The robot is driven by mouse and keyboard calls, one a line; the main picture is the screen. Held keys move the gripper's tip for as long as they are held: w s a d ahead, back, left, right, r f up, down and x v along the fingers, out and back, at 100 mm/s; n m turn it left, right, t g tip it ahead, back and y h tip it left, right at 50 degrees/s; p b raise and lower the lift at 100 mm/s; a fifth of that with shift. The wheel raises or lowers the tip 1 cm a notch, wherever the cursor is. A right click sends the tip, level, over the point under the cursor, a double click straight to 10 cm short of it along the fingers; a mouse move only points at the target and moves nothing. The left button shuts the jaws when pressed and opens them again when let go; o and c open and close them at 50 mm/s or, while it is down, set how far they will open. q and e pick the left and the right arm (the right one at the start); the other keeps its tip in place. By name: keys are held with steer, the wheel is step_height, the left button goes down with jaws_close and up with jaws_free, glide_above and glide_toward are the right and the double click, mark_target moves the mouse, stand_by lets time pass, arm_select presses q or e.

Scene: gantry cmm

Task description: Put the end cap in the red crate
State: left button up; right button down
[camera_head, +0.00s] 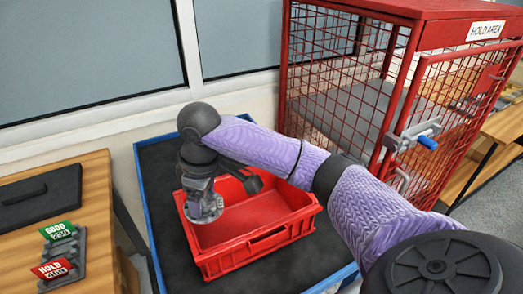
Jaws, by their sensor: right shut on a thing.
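The red crate (265,245) is an open box standing on a dark mat-topped surface in the middle of the view. My right arm reaches in from the right, over the crate, and its gripper (203,200) points down at the crate's left side. The gripper is shut on a small grey round piece with a flange, which looks like the end cap (206,214). The end cap is held above the crate's left rim area; the exact height over the rim is hard to tell. The fingers are mostly hidden. My left gripper is not in view.
A red mesh cage (340,85) marked HOLD AREA stands behind and to the right, with a latch on its door. At left a wooden bench (95,185) holds a black case (38,198) and green GOOD and red HOLD signs (54,268).

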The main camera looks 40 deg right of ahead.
mark_target(225, 236)
steer(key=d+f+n+b, duration=0.1)
steer(key=f+b, duration=0.1)
steer(key=f, duration=0.3)
steer(key=w+d+f+n+b, duration=0.1)
steer(key=d+f+b, duration=0.1)
steer(key=f, duration=0.4)
steer(key=d+f+n+b, duration=0.1)
steer(key=f+b, duration=0.2)
steer(key=f, duration=0.2)
steer(key=shift+w+d+f+b, duration=0.2)
steer(key=shift+d+f+b, duration=0.1)
steer(key=shift+f+b, duration=0.1)
steer(key=shift+r, duration=0.25)
steer(key=shift+c, duration=1.6)
jaws_free()
steer(key=shift+f, duration=0.15)
steer(key=shift+o, duration=1.3)
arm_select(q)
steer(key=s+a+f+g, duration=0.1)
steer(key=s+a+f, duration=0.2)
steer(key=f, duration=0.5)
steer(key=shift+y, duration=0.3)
arm_select(e)
steer(key=shift+o, duration=0.3)
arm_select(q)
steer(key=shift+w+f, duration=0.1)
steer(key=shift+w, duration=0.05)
